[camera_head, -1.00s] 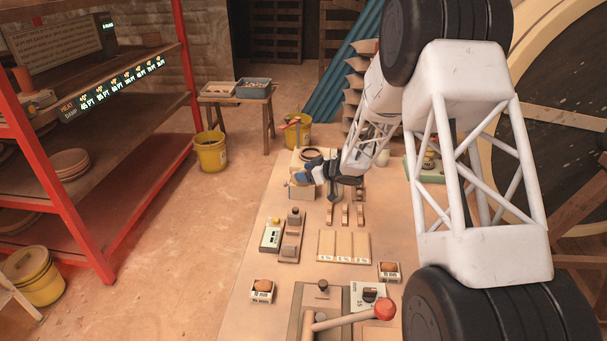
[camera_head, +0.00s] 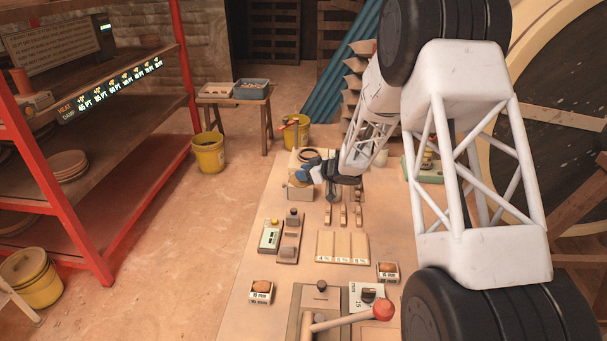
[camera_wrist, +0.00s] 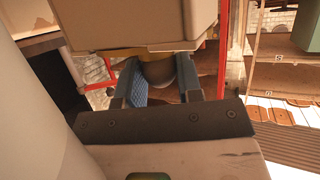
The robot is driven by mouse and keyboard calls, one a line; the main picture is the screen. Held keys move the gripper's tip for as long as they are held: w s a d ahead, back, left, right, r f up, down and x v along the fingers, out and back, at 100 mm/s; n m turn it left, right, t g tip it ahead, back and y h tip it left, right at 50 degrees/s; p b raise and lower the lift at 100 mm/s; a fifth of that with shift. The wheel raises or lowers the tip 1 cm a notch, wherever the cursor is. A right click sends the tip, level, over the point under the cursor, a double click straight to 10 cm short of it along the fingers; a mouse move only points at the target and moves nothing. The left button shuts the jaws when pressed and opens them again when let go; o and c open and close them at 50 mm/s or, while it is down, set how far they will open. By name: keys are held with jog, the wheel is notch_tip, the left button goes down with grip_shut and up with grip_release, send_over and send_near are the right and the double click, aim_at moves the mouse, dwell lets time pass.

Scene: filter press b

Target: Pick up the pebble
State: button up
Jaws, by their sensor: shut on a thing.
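My gripper (camera_head: 305,174) is at the far end of the workbench, above and beside a beige box. In the wrist view, the two blue fingers (camera_wrist: 162,82) close on the sides of a rounded brown-grey thing, which looks like the pebble (camera_wrist: 160,72). Its upper part is hidden by a beige block (camera_wrist: 140,22) just in front of the fingers. In the head view the pebble is too small and covered to make out. I cannot tell whether it touches anything besides the fingers.
A yellow bucket (camera_head: 208,153) stands on the floor. A red-framed shelf (camera_head: 90,235) is at left.

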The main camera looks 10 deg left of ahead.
jog(key=shift+r, duration=0.65)
notch_tip(320, 180, up, 2)
jog(key=shift+r, duration=0.1)
jog(key=s+d, duration=0.1)
jog(key=s, duration=0.4)
jog(key=s+d, duration=0.2)
jog(key=s, duration=0.3)
jog(key=s+d+r, duration=0.1)
jog(key=s, duration=0.4)
jog(key=shift+s+d, duration=0.15)
jog(key=shift+d, duration=0.2)
jog(key=shift+r, duration=0.1)
jog(key=w+d+r, duration=0.1)
jog(key=w+d, duration=0.1)
jog(key=w, duration=0.2)
jog(key=w+d+r, duration=0.1)
jog(key=w+d, duration=0.1)
jog(key=w, duration=0.3)
jog(key=w+d+r, duration=0.1)
jog(key=w+d, duration=0.2)
jog(key=w, duration=0.1)
jog(key=shift+w, duration=0.4)
jog(key=shift+f, duration=0.15)
jog(key=shift+f, duration=2.8)
